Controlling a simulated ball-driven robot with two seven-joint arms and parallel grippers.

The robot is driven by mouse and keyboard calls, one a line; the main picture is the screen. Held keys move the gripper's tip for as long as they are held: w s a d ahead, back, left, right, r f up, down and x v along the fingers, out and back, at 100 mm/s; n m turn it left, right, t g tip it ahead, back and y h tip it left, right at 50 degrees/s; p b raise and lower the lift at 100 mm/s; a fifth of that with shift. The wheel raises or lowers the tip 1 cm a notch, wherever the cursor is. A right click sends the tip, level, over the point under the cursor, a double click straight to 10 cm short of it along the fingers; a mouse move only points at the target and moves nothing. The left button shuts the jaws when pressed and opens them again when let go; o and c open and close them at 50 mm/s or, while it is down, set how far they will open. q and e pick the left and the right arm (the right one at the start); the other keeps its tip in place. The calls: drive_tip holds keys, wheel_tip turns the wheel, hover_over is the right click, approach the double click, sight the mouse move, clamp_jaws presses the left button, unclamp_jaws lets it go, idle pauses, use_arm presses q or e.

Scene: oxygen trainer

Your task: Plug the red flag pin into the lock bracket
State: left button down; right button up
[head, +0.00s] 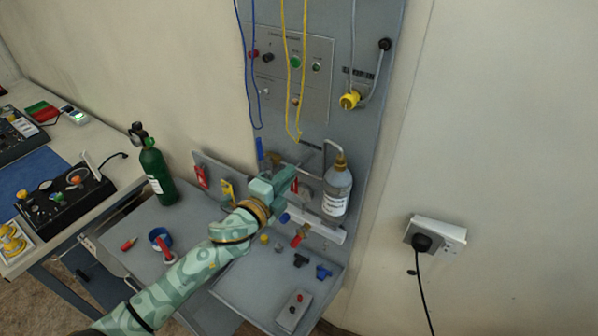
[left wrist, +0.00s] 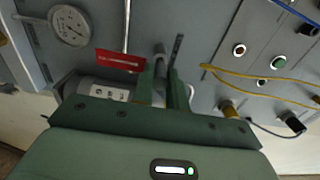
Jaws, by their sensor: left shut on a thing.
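My left gripper (head: 290,174) reaches in from the left to the lower part of the grey upright panel. In the left wrist view its two fingers (left wrist: 162,88) are shut on the red flag pin, whose red flag (left wrist: 120,60) with a pale printed line sticks out to the left of them. In the head view a bit of the red flag (head: 295,186) shows beside the fingertips. The pin's shaft is mostly hidden between the fingers. I cannot clearly make out the lock bracket; the fingertips and the arm cover that part of the panel.
A clear bottle with a yellow-brown cap (head: 337,190) hangs just right of the gripper. Blue cord (head: 247,70) and yellow cord (head: 287,60) hang above. A round gauge (left wrist: 72,25) shows in the wrist view. A grey tray (head: 240,285) with small fittings lies below; a green cylinder (head: 155,172) stands left.

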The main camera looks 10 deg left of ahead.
use_arm(q)
drive_tip(key=v, duration=0.5)
drive_tip(key=shift+s+a+p, duration=0.1)
drive_tip(key=shift+s+p, duration=0.15)
drive_tip(key=shift+p, duration=0.15)
idle(0.3)
